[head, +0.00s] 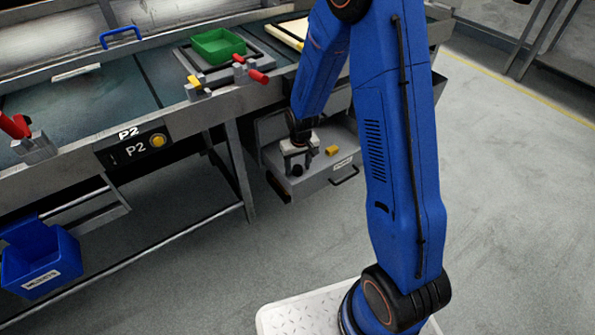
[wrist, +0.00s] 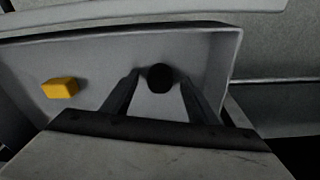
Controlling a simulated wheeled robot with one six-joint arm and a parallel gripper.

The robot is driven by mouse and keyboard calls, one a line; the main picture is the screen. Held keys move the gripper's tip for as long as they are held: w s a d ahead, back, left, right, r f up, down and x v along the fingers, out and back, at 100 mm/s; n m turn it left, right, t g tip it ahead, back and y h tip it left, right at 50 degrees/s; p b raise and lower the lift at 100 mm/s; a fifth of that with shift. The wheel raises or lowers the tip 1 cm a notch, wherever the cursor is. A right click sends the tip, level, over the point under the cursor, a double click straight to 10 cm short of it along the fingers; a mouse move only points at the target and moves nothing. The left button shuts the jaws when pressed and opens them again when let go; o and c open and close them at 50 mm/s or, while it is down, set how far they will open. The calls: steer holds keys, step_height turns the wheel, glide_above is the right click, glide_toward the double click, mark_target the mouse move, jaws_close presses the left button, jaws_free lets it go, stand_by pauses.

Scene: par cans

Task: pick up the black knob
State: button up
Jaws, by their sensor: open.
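The black knob (wrist: 160,77) is a small dark round piece in the open grey drawer (wrist: 208,58). In the wrist view it shows between the two fingers of my gripper (wrist: 160,84), near the fingertips. The fingers are open and stand on either side of it, with light gaps showing on both sides. In the head view the knob (head: 297,170) is a dark spot at the tips of my gripper (head: 296,166), which reaches down into the drawer. I cannot tell how far the fingertips are above the drawer floor.
A yellow block (wrist: 60,88) lies in the drawer to the left of my gripper in the wrist view. The drawer walls are close around. The workbench (head: 60,155) with a green tray (head: 218,46) and red-handled clamps (head: 250,72) stands above. A blue bin (head: 40,258) is at lower left.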

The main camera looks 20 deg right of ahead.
steer(key=c, duration=1.1)
steer(key=shift+r, duration=0.1)
